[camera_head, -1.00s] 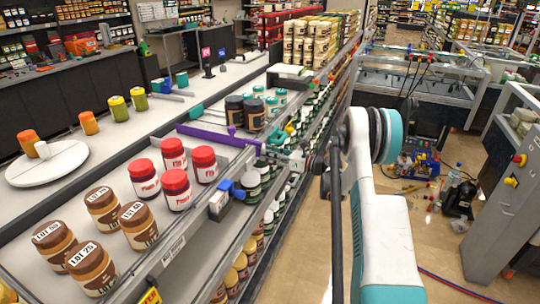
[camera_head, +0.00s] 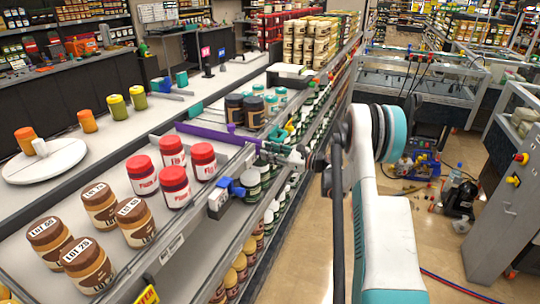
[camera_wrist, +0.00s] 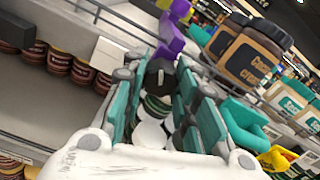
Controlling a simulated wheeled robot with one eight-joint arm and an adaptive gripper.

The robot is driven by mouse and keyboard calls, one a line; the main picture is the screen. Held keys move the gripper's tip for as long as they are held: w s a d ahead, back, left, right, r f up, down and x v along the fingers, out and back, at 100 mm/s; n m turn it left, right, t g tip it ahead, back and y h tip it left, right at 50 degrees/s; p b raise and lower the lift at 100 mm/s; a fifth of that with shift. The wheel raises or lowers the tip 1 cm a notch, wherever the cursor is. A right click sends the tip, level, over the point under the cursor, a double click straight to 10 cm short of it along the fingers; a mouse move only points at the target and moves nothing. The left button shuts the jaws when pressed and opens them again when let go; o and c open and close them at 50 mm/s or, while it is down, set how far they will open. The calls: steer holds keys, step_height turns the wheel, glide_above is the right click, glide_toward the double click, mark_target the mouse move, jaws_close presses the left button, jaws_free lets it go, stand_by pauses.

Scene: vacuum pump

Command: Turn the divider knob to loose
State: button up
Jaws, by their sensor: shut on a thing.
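The purple divider (camera_head: 208,133) runs across the shelf behind the red-lidded jars, and its purple end also shows at the top of the wrist view (camera_wrist: 172,38). The divider knob (camera_wrist: 159,74) is a dark grey piece with a pale mark, below that purple end in the wrist view. My gripper (camera_wrist: 160,96) has teal-padded fingers on both sides of the knob and is shut on it. In the head view my gripper (camera_head: 284,153) is at the divider's right end, by the shelf's front edge. The knob is too small to make out there.
Red-lidded jars (camera_head: 173,185) and brown jars (camera_head: 100,206) stand in front of the divider. Dark-lidded jars (camera_head: 236,108) stand close behind it. A blue clamp (camera_head: 225,190) sits on the shelf's front rail. The floor right of my arm is partly clear.

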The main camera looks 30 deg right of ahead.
steer(key=n+b, duration=0.1)
steer(key=n, duration=0.3)
steer(key=n+b, duration=0.1)
steer(key=n, duration=0.3)
steer(key=shift+n, duration=0.4)
stand_by(0.4)
steer(key=o, duration=1.1)
steer(key=v, duration=1.2)
steer(key=shift+d, duration=0.1)
